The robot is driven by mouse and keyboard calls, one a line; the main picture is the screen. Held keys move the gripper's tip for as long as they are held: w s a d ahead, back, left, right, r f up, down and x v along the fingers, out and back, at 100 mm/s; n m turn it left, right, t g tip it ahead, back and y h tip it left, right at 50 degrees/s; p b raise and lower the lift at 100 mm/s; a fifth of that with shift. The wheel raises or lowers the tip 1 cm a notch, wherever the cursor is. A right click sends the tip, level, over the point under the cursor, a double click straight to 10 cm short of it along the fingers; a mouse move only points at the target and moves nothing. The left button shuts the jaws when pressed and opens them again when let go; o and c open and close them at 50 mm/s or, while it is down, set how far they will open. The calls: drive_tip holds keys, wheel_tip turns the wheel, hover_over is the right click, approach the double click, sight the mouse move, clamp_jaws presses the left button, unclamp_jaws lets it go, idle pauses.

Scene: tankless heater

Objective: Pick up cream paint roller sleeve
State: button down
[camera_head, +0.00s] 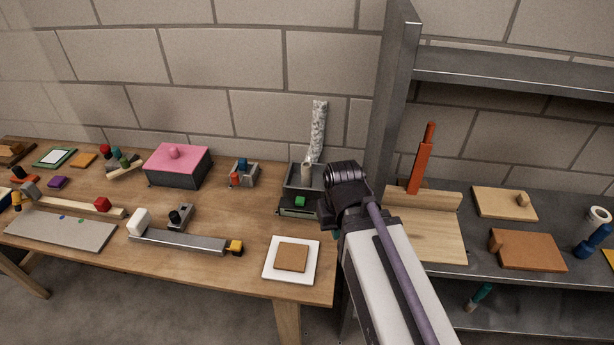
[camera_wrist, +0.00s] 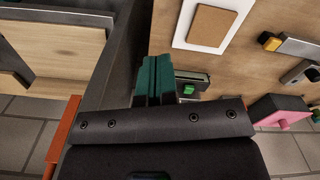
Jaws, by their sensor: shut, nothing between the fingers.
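A tall pale speckled cylinder (camera_head: 319,130) stands upright, slightly tilted, at the back of a dark grey open box (camera_head: 299,180) against the wall. I cannot tell for sure which of the two is the paint roller sleeve. My gripper's teal fingers (camera_wrist: 157,75) are shut and empty in the wrist view. In the head view my dark wrist is just right of the box, and the fingertips are mostly hidden. Neither cylinder shows clearly in the wrist view.
A grey shelf post (camera_head: 392,90) stands close behind my wrist. The shelf right of it holds an upright orange tool (camera_head: 422,158) and wooden boards. A white plate with a brown square (camera_head: 290,260) lies at the table's front. A pink-topped box (camera_head: 178,165) is farther left.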

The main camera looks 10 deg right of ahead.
idle(0.4)
drive_tip(key=c, duration=0.5)
unclamp_jaws()
drive_tip(key=shift+f, duration=0.1)
